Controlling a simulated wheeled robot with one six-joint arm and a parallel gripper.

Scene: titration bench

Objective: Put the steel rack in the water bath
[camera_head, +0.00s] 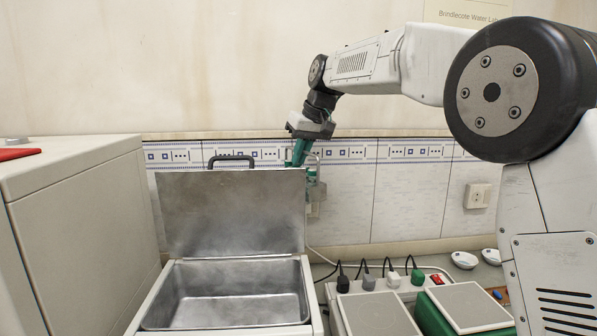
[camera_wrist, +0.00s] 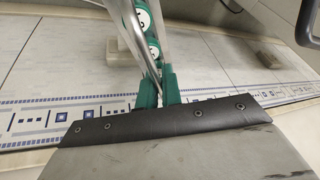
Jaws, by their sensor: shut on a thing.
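The water bath (camera_head: 163,322) stands in the lower left of the head view, its steel basin open and empty-looking. Its lid (camera_head: 230,215) stands upright at the back, with a dark handle on top. My gripper (camera_head: 298,158), with green fingers, is at the lid's upper right corner, apparently behind it. It is shut on the bent steel handle of the steel rack (camera_head: 316,190), which hangs beside the lid's right edge, partly hidden. In the wrist view, my gripper (camera_wrist: 160,88) has the steel rod (camera_wrist: 146,55) between its fingers. Round white numbered discs on green show beyond it.
A large pale cabinet (camera_head: 80,205) stands left of the bath. To the right are plugs on a power strip (camera_head: 393,281), flat-topped bench devices (camera_head: 470,305) and small white dishes (camera_head: 464,260). The tiled wall (camera_head: 410,205) is close behind my gripper.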

